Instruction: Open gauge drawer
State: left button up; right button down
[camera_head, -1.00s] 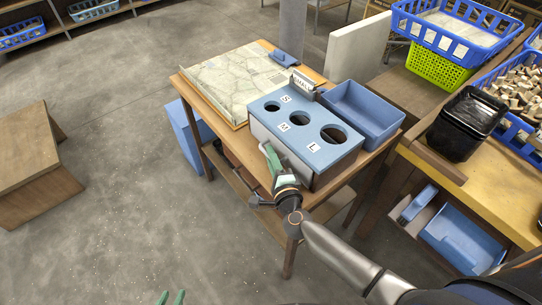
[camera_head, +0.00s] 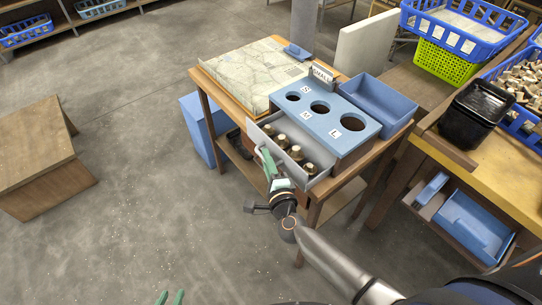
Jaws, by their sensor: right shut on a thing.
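The gauge box (camera_head: 350,112) is blue on top, with three round holes marked S, M and L, and stands on the wooden table. Its grey drawer (camera_head: 292,168) is pulled out at the front. Several brown mushrooms (camera_head: 296,152) lie in a row inside. My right gripper (camera_head: 262,157) has green fingers and is shut at the drawer's front face, on its handle; the fingers hide the handle. My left gripper (camera_head: 170,298) shows only its green fingertips at the bottom edge, apart and empty, away from the table.
A map-like board (camera_head: 255,75) lies on the table's left part. A blue tray (camera_head: 372,100) sits behind the gauge box. A black bin (camera_head: 474,116) stands on the yellow-topped table (camera_head: 500,165) at the right. The floor in front is clear.

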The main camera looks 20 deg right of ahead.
pick_arm(q)
jog(key=shift+d, duration=0.1)
pick_arm(e)
jog(key=shift+s+a, duration=0.2)
jog(key=shift+a, duration=0.35)
jog(key=shift+s+a, duration=0.2)
jog(key=shift+a, duration=0.3)
jog(key=c, duration=0.9)
grip_release()
pick_arm(q)
jog(key=shift+s, duration=0.15)
pick_arm(e)
jog(key=shift+s, duration=0.1)
